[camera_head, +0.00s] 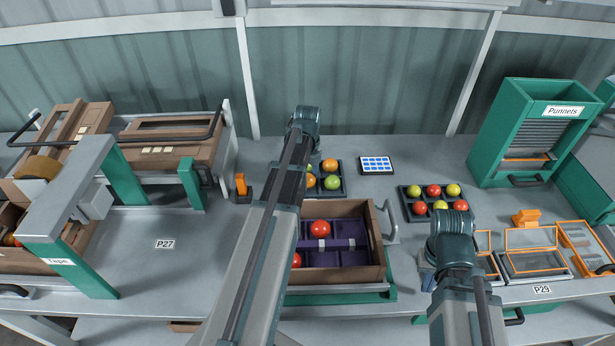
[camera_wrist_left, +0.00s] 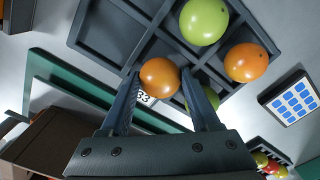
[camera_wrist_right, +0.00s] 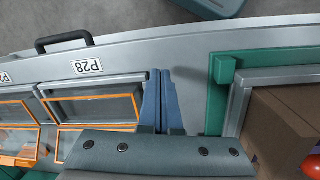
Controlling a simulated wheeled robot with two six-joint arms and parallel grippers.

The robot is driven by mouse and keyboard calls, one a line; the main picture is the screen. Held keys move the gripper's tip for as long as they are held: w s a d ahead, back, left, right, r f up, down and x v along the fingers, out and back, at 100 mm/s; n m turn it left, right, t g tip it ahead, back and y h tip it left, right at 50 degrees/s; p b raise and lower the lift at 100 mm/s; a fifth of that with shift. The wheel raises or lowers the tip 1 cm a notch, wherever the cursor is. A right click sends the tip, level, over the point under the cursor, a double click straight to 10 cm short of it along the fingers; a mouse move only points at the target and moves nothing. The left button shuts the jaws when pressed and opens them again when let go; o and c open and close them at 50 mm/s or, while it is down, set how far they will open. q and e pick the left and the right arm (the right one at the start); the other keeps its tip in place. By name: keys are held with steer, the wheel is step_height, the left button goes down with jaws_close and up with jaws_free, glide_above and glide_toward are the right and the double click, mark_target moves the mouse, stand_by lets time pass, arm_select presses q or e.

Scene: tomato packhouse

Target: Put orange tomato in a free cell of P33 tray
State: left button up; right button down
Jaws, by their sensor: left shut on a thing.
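The orange tomato (camera_wrist_left: 159,77) is between the fingertips of my left gripper (camera_wrist_left: 161,74), which is shut on it. In the left wrist view it is over the near edge of the dark P33 tray (camera_wrist_left: 103,22), by a label partly reading 33. A green tomato (camera_wrist_left: 203,22), another orange tomato (camera_wrist_left: 246,62) and a partly hidden green one (camera_wrist_left: 208,98) sit in its cells. Cells at the picture's left look empty. In the head view my left arm covers part of the tray (camera_head: 343,193). My right gripper (camera_wrist_right: 159,73) is shut and empty above the bench edge near P28.
A brown crate (camera_head: 372,222) with red tomatoes and a purple insert stands in front of the tray. A tablet (camera_head: 376,166) lies to its right, then another tray (camera_head: 404,202) with several red and yellow tomatoes. A green Punnets rack (camera_head: 490,140) stands at the right.

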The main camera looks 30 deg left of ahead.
arm_select(q)
steer(key=shift+f+b, duration=0.55)
arm_select(e)
steer(key=shift+f, duration=0.6)
arm_select(q)
steer(key=o, duration=1)
steer(key=c, duration=0.3)
steer(key=shift+c, duration=0.2)
steer(key=shift+r, duration=0.1)
arm_select(e)
steer(key=shift+r, duration=0.15)
arm_select(q)
step_height(320, 180, up, 7)
steer(key=p, duration=0.7)
arm_select(e)
step_height(320, 180, up, 7)
